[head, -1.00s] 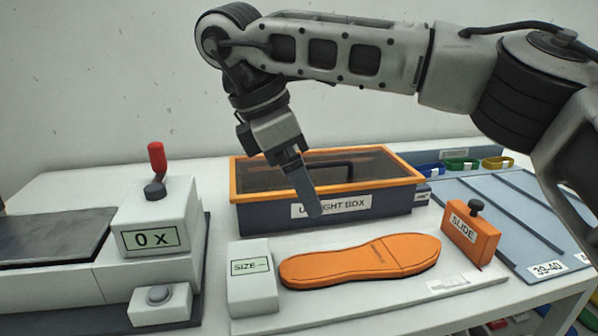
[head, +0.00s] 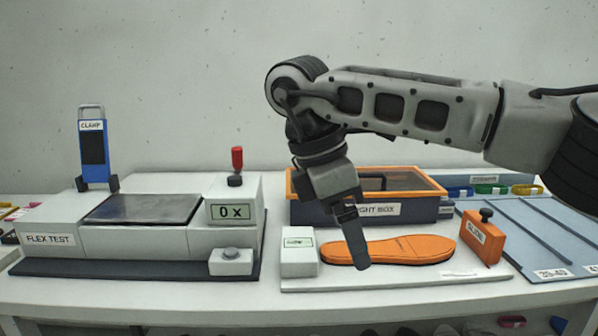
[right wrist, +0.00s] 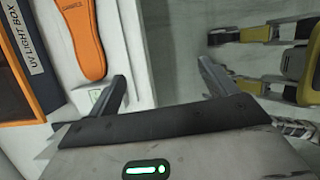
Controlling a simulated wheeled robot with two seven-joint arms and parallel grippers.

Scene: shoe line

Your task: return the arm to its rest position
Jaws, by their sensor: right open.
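My right arm comes in from the right in the head view. Its gripper (head: 360,262) hangs tilted downward in front of the orange insole's left part. In the right wrist view the two fingers (right wrist: 162,72) are wide apart with nothing between them. The orange insole (head: 400,250) lies flat on a white board, right of the small size display block (head: 299,257). The insole also shows in the right wrist view (right wrist: 82,38), left of the fingers. My left gripper is in neither view.
Behind the insole stands the orange-rimmed light box (head: 430,208). An orange slide block (head: 481,240) is at the insole's right. The flex test machine (head: 140,240) and a blue clamp (head: 94,150) are at left. Blue-grey sorting lanes (head: 535,240) lie at right.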

